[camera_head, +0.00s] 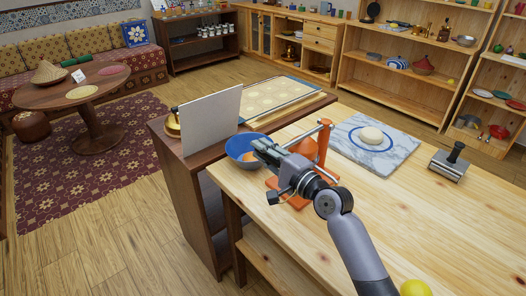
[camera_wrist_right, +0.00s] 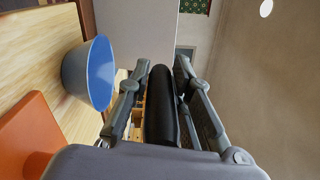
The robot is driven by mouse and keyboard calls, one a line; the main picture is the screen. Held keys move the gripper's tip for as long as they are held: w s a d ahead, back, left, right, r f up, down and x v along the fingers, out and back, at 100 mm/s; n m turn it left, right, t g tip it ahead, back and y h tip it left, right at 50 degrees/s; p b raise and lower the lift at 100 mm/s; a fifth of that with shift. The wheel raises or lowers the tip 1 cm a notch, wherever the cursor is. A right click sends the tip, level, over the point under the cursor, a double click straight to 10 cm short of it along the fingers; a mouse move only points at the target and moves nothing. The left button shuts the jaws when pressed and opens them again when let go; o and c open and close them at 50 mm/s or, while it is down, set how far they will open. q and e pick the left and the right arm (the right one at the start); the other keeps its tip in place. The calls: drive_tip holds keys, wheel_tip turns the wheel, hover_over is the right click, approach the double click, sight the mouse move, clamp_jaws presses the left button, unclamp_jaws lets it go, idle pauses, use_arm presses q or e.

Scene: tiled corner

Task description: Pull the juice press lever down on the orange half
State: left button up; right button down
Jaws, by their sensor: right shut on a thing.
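The orange juice press (camera_head: 323,145) stands on the wooden table, partly hidden behind my right gripper and wrist. My right gripper (camera_head: 264,149) is shut on the black lever grip (camera_wrist_right: 160,110), which lies between its two fingers in the right wrist view. The press's orange base (camera_wrist_right: 28,135) shows at the lower left of that view. A blue bowl (camera_head: 236,146) stands left of the press, just beyond the fingertips. A small orange patch (camera_head: 248,157) shows at the bowl; I cannot tell whether it is the orange half. My left gripper is not in view.
A metal tool with a black handle (camera_head: 450,162) is farther right. A yellow fruit (camera_head: 415,288) is at the front edge. An upright white panel (camera_head: 211,121) stands behind the bowl.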

drive_tip(key=shift+f, duration=0.35)
drive_tip(key=c, duration=1.8)
unclamp_jaws()
drive_tip(key=o, duration=0.4)
drive_tip(key=shift+d+r, duration=0.1)
drive_tip(key=v, duration=1.2)
